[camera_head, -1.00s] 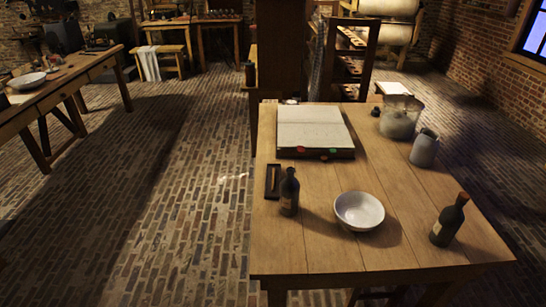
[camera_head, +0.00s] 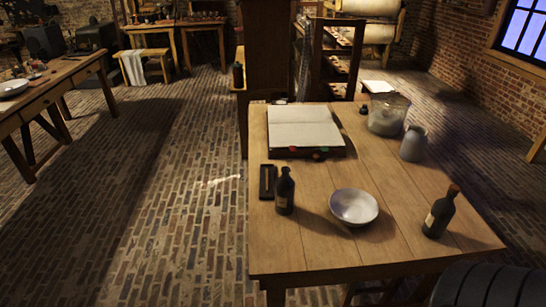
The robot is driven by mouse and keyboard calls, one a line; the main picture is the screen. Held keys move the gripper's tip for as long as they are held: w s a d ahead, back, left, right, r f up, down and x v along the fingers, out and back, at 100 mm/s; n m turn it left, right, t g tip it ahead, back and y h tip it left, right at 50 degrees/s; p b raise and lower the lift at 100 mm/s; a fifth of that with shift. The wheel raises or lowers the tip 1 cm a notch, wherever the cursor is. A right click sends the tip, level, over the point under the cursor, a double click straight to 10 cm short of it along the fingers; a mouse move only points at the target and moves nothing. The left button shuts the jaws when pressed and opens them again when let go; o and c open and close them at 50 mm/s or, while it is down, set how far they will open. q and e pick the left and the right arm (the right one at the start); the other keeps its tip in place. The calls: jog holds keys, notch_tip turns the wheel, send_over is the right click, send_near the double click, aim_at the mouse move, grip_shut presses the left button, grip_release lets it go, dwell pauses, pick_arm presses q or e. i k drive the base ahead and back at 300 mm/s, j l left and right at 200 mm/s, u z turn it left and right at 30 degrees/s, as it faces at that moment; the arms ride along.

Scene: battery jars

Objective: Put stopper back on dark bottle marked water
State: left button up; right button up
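Two dark bottles stand upright on the wooden table (camera_head: 320,258). The left dark bottle (camera_head: 285,193) has a pale label and a dark top, and I see no cork in it. The right dark bottle (camera_head: 438,214) has a pale label and a brown stopper (camera_head: 453,189) in its neck. The writing on both labels is too small to read. I cannot make out a loose stopper. Neither of my grippers is in view.
A white bowl (camera_head: 354,206) stands between the bottles. A small dark tray (camera_head: 267,182), an open book (camera_head: 303,128), a glass vessel (camera_head: 388,115), a grey jar (camera_head: 413,144) and a small dark object (camera_head: 363,110) are also on the table. The table's front left is clear.

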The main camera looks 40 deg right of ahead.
aim_at(285, 185)
jog(key=i, duration=3.85)
jog(key=j+z, duration=0.15)
jog(key=z, duration=4.45)
